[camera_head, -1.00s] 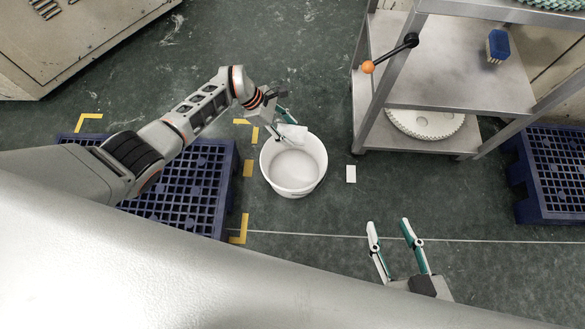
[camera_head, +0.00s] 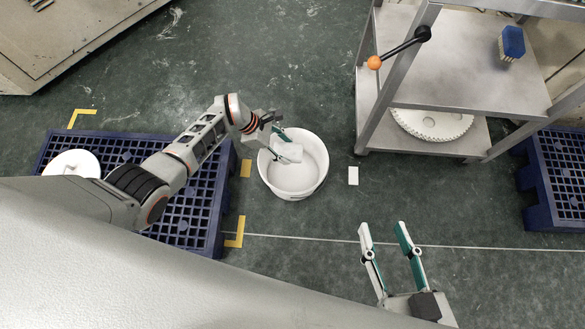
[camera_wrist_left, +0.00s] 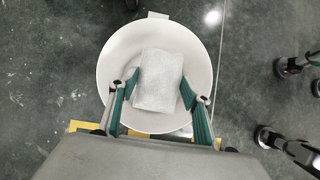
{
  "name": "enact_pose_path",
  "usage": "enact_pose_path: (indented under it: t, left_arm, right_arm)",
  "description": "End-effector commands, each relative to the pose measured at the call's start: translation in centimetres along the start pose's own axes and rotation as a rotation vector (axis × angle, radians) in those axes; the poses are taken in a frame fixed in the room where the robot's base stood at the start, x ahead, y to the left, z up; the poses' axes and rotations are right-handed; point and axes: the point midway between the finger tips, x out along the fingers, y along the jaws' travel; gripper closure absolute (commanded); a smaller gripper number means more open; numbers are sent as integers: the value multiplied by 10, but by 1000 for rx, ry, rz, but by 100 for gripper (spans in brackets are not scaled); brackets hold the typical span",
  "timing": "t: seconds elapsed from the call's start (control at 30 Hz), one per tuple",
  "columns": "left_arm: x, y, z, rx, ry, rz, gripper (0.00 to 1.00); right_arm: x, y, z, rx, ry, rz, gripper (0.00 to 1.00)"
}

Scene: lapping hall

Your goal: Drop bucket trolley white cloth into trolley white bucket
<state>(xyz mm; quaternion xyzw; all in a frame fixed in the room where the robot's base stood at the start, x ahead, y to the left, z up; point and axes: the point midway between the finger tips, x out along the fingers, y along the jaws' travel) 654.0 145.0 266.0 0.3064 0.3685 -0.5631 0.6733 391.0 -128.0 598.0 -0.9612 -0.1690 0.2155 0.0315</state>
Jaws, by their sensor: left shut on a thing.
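The white bucket (camera_head: 297,178) stands on the floor near the middle of the head view, and its round opening also shows in the left wrist view (camera_wrist_left: 115,60). My left gripper (camera_head: 281,145) is over the bucket's upper left part, shut on the white cloth (camera_head: 288,153). In the left wrist view the cloth (camera_wrist_left: 159,80) lies between the fingers, with the bucket's opening behind it. How high the cloth is above the rim is hard to tell. My right gripper (camera_head: 382,246) is open and empty at the lower right, apart from the bucket.
A metal shelf trolley (camera_head: 450,80) with an orange-knobbed lever stands at the upper right. Blue pallets lie at the left (camera_head: 200,215) and right (camera_head: 560,170). Floor below the bucket is clear.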

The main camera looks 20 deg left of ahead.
Motion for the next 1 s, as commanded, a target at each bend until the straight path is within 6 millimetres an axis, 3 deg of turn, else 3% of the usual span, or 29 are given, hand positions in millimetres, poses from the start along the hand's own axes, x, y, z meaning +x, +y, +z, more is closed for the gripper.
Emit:
enact_pose_path:
  t: [0.2, 0.23, 0.3, 0.73, 1.0]
  left_arm:
    - [-1, 2, 1, 1, -1, 2, 76]
    - [-1, 2, 1, 1, -1, 2, 50]
    - [-1, 2, 1, 1, -1, 2, 33]
    - [-4, 2, -1, 1, 1, 2, 33]
    - [-33, 2, -2, 4, 4, 6, 33]
  right_arm:
    - [0, -1, -1, 6, 1, 0, 60]
    - [0, -1, 0, 6, 0, 0, 60]
    - [0, -1, 0, 5, -2, 2, 60]
    - [-2, 2, 6, -1, -15, 7, 60]
    - [-1, 1, 4, -1, -12, 5, 60]
